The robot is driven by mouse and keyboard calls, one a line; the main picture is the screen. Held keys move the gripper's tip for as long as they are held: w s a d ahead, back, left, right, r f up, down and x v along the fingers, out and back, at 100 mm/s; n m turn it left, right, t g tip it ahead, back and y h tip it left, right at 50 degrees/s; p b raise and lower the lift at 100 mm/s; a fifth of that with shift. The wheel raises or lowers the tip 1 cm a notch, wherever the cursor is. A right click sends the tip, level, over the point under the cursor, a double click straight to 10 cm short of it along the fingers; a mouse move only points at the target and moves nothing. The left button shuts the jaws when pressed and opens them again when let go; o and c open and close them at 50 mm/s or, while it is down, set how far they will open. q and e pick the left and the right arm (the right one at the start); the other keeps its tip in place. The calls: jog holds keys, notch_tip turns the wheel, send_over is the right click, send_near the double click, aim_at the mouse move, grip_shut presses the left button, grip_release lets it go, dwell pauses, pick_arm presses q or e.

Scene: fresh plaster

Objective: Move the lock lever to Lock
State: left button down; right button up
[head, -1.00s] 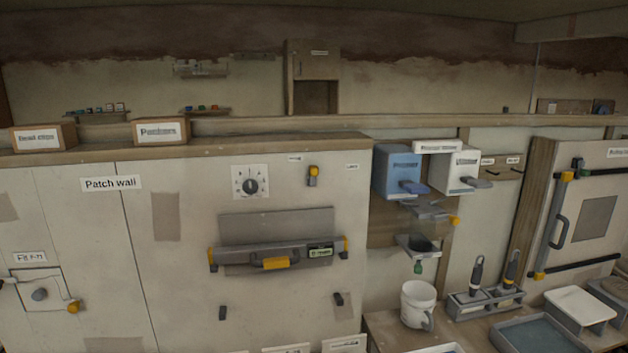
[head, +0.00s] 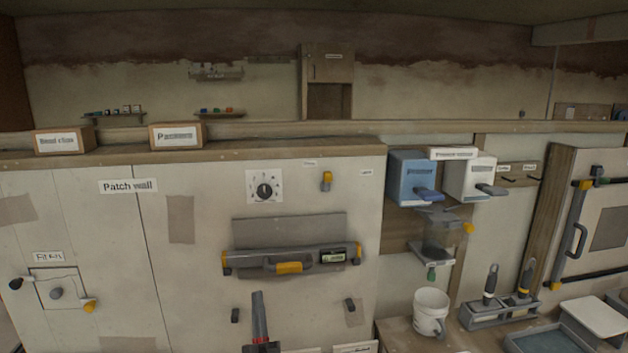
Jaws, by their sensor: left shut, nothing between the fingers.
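The lock lever (head: 327,181) is a small yellow-and-grey lever on the patch wall panel, right of the round dial. It stands roughly upright, with its yellow end up. A small label (head: 309,163) sits at its upper left and another (head: 366,172) to its right; both are too small to read surely. My left gripper (head: 257,296) rises from the bottom edge, below the level bar. It is shut and empty, well below and left of the lever, apart from it. My right gripper is not in view.
A level with yellow ends (head: 289,256) on a grey backing plate (head: 288,230) lies between my left gripper and the lever. The dial (head: 265,187) is left of the lever. Blue (head: 411,180) and white (head: 468,177) dispensers are to the right, above a white mug (head: 431,310).

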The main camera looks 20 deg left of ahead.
pick_arm(q)
jog(key=w+a+r+n+h, duration=0.2)
jog(key=w+a+r+h, duration=0.7)
jog(key=w, duration=0.4)
jog(key=d+r+m+g+h, duration=0.2)
jog(key=d+r+h, duration=0.1)
jog(key=r+h, duration=0.2)
jog(key=d+r+m+g+h+p, duration=0.1)
jog(key=d+r+m+g+h, duration=0.1)
jog(key=r+h, duration=0.3)
notch_tip(320, 180, up, 3)
jog(key=shift+s+d+r+h, duration=0.1)
jog(key=shift+s+d+h, duration=0.2)
jog(key=shift+d, duration=0.45)
jog(key=p, duration=0.5)
send_near(327, 182)
jog(key=w+a+r, duration=0.1)
jog(key=w+a, duration=0.3)
jog(key=w, duration=0.1)
jog(key=w+d, duration=0.1)
jog(key=w+d+p, duration=0.1)
jog(key=d, duration=0.1)
jog(key=shift+w+d+r+p, duration=0.1)
jog(key=shift+d+p, duration=0.2)
